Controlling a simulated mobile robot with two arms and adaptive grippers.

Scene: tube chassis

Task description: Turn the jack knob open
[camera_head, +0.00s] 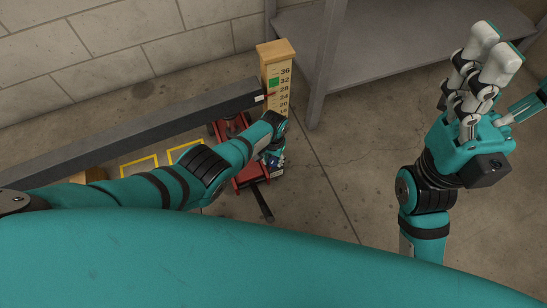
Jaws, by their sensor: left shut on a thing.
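The red jack (249,172) stands on the concrete floor under the long grey beam, with a dark bar (263,206) sticking out at its front. My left arm reaches over it from the left. My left gripper (276,161) is low at the right side of the jack, shut on the knob there. The knob itself is hidden by the gripper and wrist. My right gripper (493,50) is raised at the upper right, far from the jack. Its two pale fingers lie side by side and look shut and empty.
A grey beam (130,128) runs above the jack, its end beside a wooden gauge post (278,70) with numbers. A grey metal table (400,52) stands behind. Yellow squares (140,166) mark the floor. Open floor lies to the right of the jack.

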